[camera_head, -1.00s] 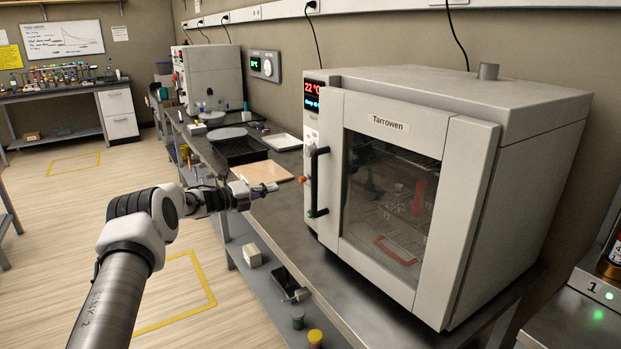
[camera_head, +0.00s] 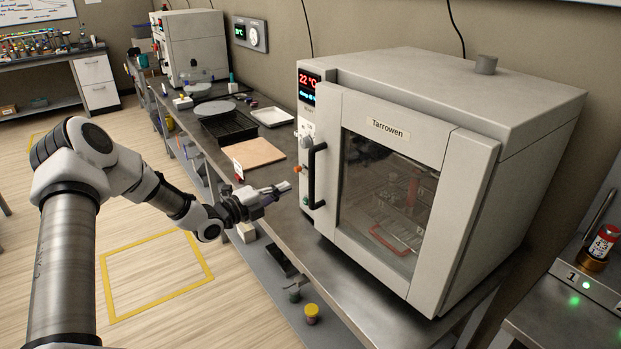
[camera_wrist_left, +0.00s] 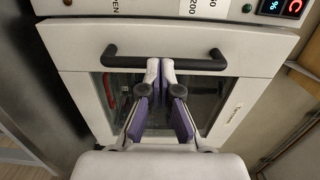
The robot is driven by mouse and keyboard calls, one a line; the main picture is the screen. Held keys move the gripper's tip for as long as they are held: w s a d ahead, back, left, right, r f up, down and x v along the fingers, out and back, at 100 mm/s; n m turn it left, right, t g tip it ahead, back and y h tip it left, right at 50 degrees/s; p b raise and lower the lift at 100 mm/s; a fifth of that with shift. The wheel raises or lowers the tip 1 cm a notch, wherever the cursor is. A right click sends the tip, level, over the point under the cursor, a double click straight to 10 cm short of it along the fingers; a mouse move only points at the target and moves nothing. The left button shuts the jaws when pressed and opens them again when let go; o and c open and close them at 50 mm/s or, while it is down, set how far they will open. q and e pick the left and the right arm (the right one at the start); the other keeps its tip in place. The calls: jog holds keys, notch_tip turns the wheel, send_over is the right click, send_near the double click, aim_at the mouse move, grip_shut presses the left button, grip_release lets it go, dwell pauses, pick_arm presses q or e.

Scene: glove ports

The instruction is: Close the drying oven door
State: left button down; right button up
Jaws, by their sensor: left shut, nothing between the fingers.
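The drying oven (camera_head: 545,150) is a pale grey box labelled Tarrowen, standing on the bench at right. Its door (camera_head: 468,185) has a dark window and a black upright handle (camera_head: 312,178) on its left side. The door is near the oven front; I cannot tell whether it is flush or slightly ajar. My left gripper (camera_head: 287,187) is shut and empty, just left of the handle. In the left wrist view, its purple-padded fingers (camera_wrist_left: 161,64) point at the door (camera_wrist_left: 75,42), with their tips in front of the handle (camera_wrist_left: 125,62). Contact is unclear. My right gripper is out of view.
A tan board (camera_head: 258,152), a black tray (camera_head: 230,127) and a white tray (camera_head: 271,117) lie on the bench left of the oven. A lower shelf holds a yellow-topped jar (camera_head: 312,313). Floor at left is open.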

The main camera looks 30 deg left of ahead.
aim_at(317, 171)
pick_arm(q)
jog(key=p+x, duration=0.1)
jog(key=x, duration=0.7)
jog(key=shift+w+d, duration=0.1)
jog(key=shift+w, duration=0.05)
jog(key=shift+w+d, duration=0.1)
jog(key=shift+w, duration=0.4)
jog(key=shift+w+f, duration=0.1)
jog(key=b+x, duration=0.3)
jog(key=shift+w+d+r, duration=0.1)
jog(key=shift+w+r, duration=0.15)
jog(key=shift+r, duration=0.25)
